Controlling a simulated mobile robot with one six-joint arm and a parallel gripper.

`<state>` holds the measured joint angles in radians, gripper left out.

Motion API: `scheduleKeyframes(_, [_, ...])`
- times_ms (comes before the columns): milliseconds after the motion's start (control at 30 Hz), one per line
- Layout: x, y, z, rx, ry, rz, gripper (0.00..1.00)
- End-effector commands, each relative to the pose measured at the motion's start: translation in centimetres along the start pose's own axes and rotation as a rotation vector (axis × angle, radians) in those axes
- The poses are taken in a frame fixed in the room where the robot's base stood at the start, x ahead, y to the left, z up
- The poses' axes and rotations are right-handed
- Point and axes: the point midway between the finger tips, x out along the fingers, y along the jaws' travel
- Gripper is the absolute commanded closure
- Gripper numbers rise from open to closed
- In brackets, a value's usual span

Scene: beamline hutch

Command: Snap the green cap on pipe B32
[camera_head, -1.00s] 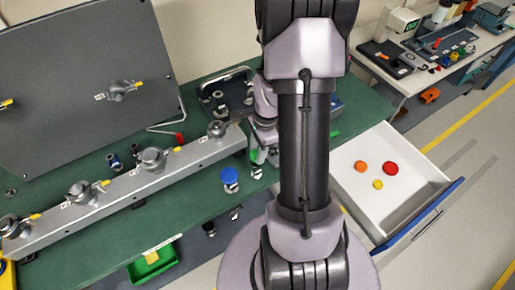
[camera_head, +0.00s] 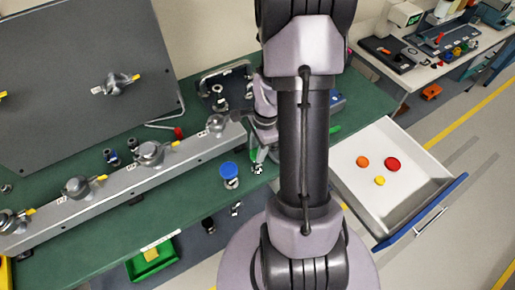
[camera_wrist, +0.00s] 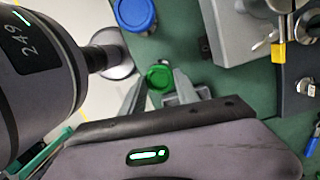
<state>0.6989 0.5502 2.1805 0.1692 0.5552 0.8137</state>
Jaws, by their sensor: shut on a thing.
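The green cap (camera_wrist: 159,77) is between the fingertips of my gripper (camera_wrist: 160,84) in the wrist view. My gripper is shut on it. In the head view my gripper (camera_head: 262,158) is low over the front edge of the green bench, just right of a pipe with a blue cap (camera_head: 230,170). That blue cap also shows in the wrist view (camera_wrist: 135,13). A grey metal part shows right beside the green cap in the wrist view. I cannot tell whether the cap touches a pipe, and no label B32 is readable.
A grey rail (camera_head: 115,183) with several valves runs along the bench (camera_head: 75,255). A dark panel (camera_head: 60,80) stands behind it. An open white drawer (camera_head: 365,205) on the right holds red, orange and yellow discs. A green bin (camera_head: 140,268) is at the front.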

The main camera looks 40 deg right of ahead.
Motion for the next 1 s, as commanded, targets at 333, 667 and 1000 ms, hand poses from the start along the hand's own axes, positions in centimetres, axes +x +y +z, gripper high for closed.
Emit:
scheduleKeyframes(333, [0.59, 0.00, -0.09, 0.000, 0.000, 0.000, 1.00])
scheduleKeyframes(667, [0.78, 0.00, -0.12, 0.000, 0.000, 0.000, 1.00])
scheduleKeyframes(1000, [0.77, 0.00, -0.12, 0.000, 0.000, 0.000, 0.37])
